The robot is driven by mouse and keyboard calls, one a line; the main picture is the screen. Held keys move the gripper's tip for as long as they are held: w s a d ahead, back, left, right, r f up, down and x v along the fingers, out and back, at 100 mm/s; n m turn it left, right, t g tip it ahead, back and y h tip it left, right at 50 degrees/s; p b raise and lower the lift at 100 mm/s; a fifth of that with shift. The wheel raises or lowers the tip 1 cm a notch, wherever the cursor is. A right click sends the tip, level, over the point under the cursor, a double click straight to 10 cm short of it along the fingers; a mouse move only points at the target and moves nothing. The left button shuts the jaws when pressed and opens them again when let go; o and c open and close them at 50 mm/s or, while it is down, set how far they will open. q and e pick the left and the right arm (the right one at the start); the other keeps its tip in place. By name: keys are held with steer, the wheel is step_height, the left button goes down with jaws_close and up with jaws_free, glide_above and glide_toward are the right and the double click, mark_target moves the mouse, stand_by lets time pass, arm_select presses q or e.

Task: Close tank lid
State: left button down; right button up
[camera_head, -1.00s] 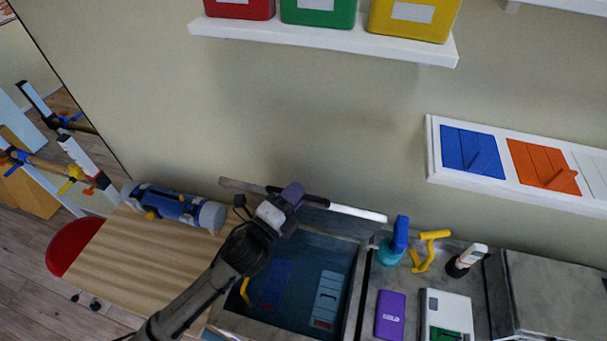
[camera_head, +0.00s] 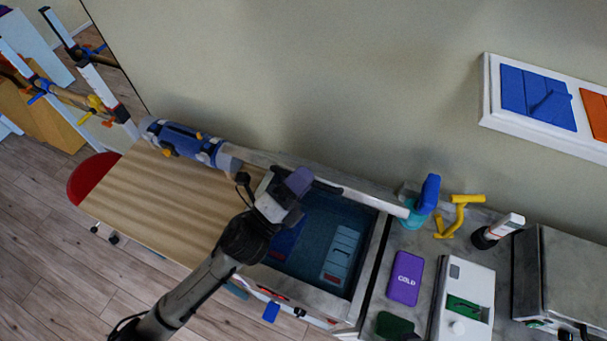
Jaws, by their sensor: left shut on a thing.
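The tank (camera_head: 378,255) is a grey-rimmed basin of dark blue water with panels inside it. Its lid (camera_head: 362,198) stands open along the back edge, by the wall, seen nearly edge-on with a long white edge. My left gripper (camera_head: 295,186) is over the back of the tank at the lid, shut on the lid's edge or handle. The gripper hides the exact contact and part of the lid. A purple piece shows at the fingertips. My right gripper is not in view.
Right of the tank are a teal and blue bottle (camera_head: 424,203), a yellow handle-like object (camera_head: 460,212), a purple cold pack (camera_head: 405,277) and a white box (camera_head: 465,300). A wooden table (camera_head: 165,207) with a blue roll (camera_head: 182,142) stands left.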

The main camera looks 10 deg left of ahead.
arm_select(q)
steer(key=c, duration=1.2)
jaws_free()
steer(key=shift+o, duration=0.3)
steer(key=b+v, duration=0.3)
steer(key=v, duration=1)
steer(key=shift+s+a, duration=0.25)
steer(key=shift+s, duration=0.05)
steer(key=shift+f, duration=0.1)
steer(key=shift+c, duration=0.5)
